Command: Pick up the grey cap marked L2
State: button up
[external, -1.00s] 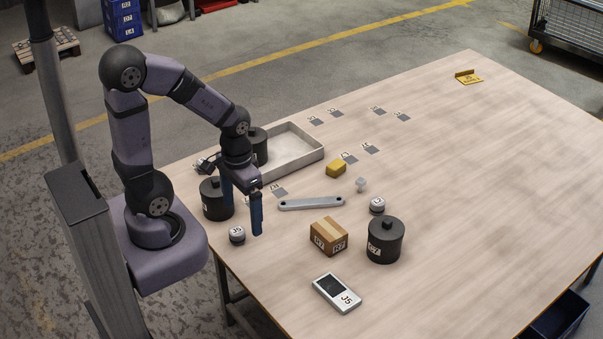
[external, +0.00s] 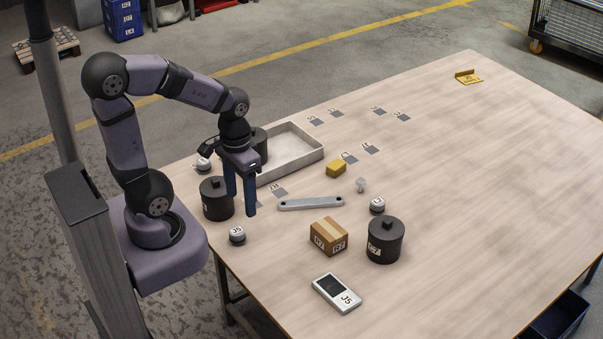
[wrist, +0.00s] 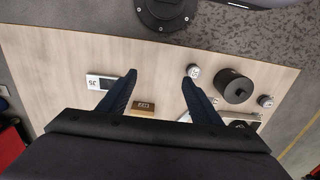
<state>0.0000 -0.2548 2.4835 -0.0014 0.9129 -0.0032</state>
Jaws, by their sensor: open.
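Three small round grey caps with white tops stand on the table, and their markings are too small to read surely, so I cannot tell which is L2. One cap (external: 237,235) is at the near left edge, another (external: 203,164) is behind the left black canister, and the third (external: 377,205) is beside the right black canister. In the wrist view, one cap (wrist: 193,71) is by a fingertip and another (wrist: 265,100) is right of a canister. My gripper (external: 241,208) is open and empty above the table, right of the left canister; its fingers also show in the wrist view (wrist: 160,77).
A metal bar (external: 311,204), a cardboard box (external: 329,236), a yellow block (external: 336,168) and a meter (external: 337,292) lie around.

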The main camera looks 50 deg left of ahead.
jog(key=w+d+f+n+t+h+b, duration=0.2)
jog(key=w+n+h+b, duration=0.1)
jog(key=w+n+b, duration=0.55)
jog(key=w+d+f+n+t+h+b, duration=0.2)
jog(key=w+n+b, duration=0.35)
jog(key=w, duration=0.65)
jog(key=w+a+r+n+t+h+b, duration=0.1)
jog(key=w+a+r+n+t+b, duration=0.2)
jog(key=w+n, duration=0.5)
jog(key=w+a+r+n+t+h+b, duration=0.15)
jog(key=w+a+n+t+b, duration=0.35)
jog(key=w, duration=0.5)
send_near(378, 201)
jog(key=w, duration=0.2)
jog(key=shift+w+d+f+n+g+b, duration=0.25)
jog(key=shift+d+f+n+g+b, duration=0.05)
jog(key=shift+d+g+b, duration=0.1)
jog(key=shift+f, duration=0.5)
jog(key=shift+d+p+x, duration=0.2)
jog(key=shift+p+x, duration=0.1)
jog(key=shift+x, duration=3.35)
jog(key=shift+s, duration=0.1)
jog(key=c, duration=1.2)
